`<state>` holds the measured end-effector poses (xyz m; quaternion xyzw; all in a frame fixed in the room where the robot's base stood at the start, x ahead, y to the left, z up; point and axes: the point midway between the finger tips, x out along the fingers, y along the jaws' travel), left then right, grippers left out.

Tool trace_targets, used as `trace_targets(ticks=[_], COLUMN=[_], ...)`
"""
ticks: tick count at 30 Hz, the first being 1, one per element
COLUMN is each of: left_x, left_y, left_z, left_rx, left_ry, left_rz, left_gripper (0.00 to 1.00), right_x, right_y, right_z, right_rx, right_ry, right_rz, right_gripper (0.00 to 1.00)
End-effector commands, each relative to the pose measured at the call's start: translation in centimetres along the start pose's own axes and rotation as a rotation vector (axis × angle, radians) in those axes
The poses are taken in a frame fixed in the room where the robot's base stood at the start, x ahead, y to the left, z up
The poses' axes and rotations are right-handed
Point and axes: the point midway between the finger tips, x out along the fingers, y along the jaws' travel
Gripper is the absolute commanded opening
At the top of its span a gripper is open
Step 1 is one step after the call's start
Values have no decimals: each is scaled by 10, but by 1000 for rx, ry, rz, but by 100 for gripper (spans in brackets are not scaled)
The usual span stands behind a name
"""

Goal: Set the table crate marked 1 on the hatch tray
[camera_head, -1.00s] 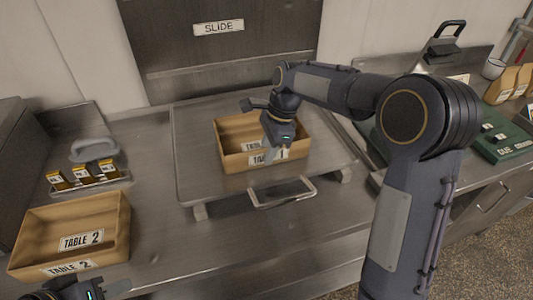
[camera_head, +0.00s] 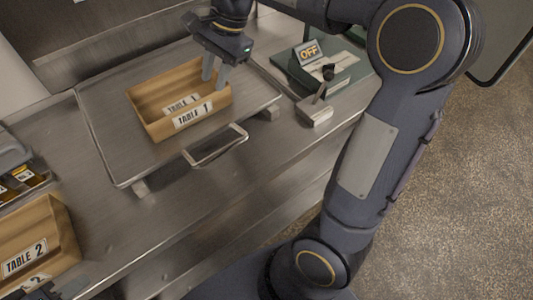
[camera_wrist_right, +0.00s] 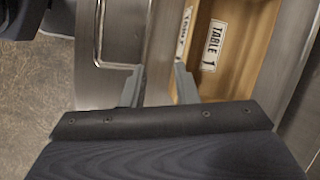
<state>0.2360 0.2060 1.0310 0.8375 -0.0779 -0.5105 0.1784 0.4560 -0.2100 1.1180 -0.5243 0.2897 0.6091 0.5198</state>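The tan crate marked TABLE 1 (camera_head: 161,130) sits upright on the metal hatch tray (camera_head: 115,150) in the head view. My right gripper (camera_head: 214,78) is at the crate's right end, its fingers apart and pointing down. In the right wrist view the right gripper (camera_wrist_right: 160,85) is open, with bare metal showing between its fingers. One finger is close to the wall of the crate (camera_wrist_right: 240,60); I cannot tell whether it touches. My left gripper (camera_head: 40,292) is only partly in view at the bottom left, its fingers unclear.
A crate marked TABLE 2 (camera_head: 62,235) stands at the left on the counter. The tray's front handle (camera_head: 216,147) sticks out. A green device with an OFF sign (camera_head: 309,51) and a small metal block with a lever (camera_head: 314,110) are right of the tray.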

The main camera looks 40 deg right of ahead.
Motion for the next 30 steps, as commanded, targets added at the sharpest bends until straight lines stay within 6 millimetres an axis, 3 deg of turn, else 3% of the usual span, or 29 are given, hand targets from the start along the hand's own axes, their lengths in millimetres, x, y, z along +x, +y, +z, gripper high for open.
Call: trace_targets(ticks=[1, 6, 9, 12, 18, 30], left_x=[0, 0, 0, 0, 0, 0], left_y=[0, 0, 0, 0, 0, 0], left_z=[0, 0, 0, 0, 0, 0], left_rx=[0, 0, 0, 0, 0, 0], left_ry=[0, 0, 0, 0, 0, 0], left_rz=[0, 0, 0, 0, 0, 0], left_gripper=[36, 36, 36, 36, 36, 36], right_x=[-9, -2, 15, 36, 61, 64], right_y=[30, 119, 162, 193, 220, 222], right_z=[2, 20, 33, 44, 52, 53], right_rx=[-106, -536, -765, -945, -1127, -1145], right_ry=[-1, 70, 149, 228, 316, 322], right_rz=[-52, -193, -245, -268, -271, -269], right_gripper=[27, 27, 27, 27, 27, 27])
